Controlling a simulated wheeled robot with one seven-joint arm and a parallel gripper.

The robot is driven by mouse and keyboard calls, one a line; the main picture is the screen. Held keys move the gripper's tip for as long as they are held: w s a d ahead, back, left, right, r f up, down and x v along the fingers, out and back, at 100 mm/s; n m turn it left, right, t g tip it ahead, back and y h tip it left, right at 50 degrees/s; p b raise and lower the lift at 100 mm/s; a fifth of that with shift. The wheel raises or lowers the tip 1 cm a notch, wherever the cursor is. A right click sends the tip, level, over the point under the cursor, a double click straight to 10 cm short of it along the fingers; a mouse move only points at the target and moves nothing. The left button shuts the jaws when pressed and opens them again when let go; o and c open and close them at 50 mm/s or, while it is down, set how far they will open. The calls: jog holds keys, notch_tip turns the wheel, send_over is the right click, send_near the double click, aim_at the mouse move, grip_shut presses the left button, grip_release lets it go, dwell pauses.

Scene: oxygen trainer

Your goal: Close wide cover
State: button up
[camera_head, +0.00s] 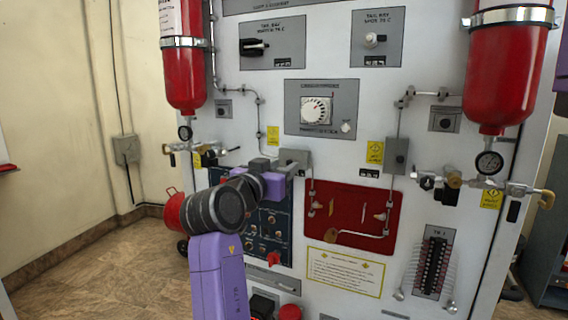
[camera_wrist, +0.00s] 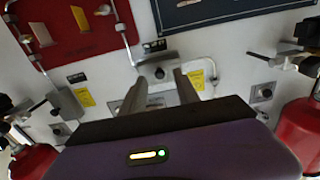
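My gripper (camera_wrist: 160,80) is at the front of the white panel, its two fingers apart with nothing seen between them. In the head view, my gripper (camera_head: 268,172) is beside a grey box (camera_head: 295,158) above the red panel. In the wrist view, this grey box (camera_wrist: 157,70) lies just beyond the fingertips, between their lines; contact cannot be told. No part is clearly marked as the wide cover. I cannot tell whether this box is it, or whether it is open.
The red panel (camera_head: 352,205) carries pipes and small levers. My arm partly hides the blue switch panel (camera_head: 277,218). Red cylinders (camera_head: 184,62) and (camera_head: 500,75) hang at either side with gauges and valves. A second grey box (camera_head: 397,154) is to the right. Floor is free at left.

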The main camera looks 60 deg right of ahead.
aim_at(292, 159)
jog(key=shift+w+d, duration=0.15)
jog(key=shift+d, duration=0.85)
grip_shut()
jog(key=shift+f, duration=0.1)
